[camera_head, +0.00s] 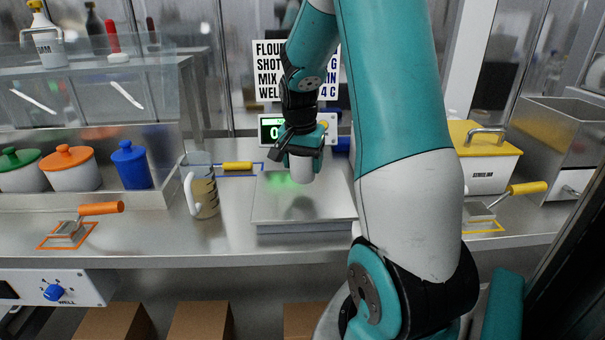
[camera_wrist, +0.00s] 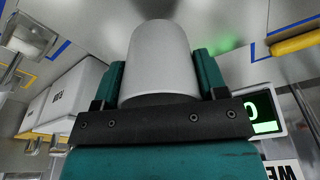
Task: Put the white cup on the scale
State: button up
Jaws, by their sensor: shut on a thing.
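The white cup (camera_head: 302,171) is held in my gripper (camera_head: 301,153), over the back right part of the scale's plate (camera_head: 285,212). In the wrist view the cup (camera_wrist: 164,55) fills the space between the two teal fingers of my gripper (camera_wrist: 160,78), with a finger against each side. I cannot tell whether the cup's lower end touches the plate. The scale's display (camera_head: 271,129) glows green behind the plate, partly hidden by my arm, and its digit looks like 0. The display (camera_wrist: 263,114) also shows at right in the wrist view.
A patterned grey mug (camera_head: 205,190) stands left of the scale, and a yellow-handled tool (camera_head: 238,166) lies behind it. A white box with a yellow lid (camera_head: 490,165) is at right. Lidded pots (camera_head: 70,168) stand at left. The plate's front is bare.

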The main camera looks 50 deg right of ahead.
aim_at(302, 174)
jog(key=shift+f, duration=1.75)
jog(key=shift+f, duration=0.15)
jog(key=o, duration=0.9)
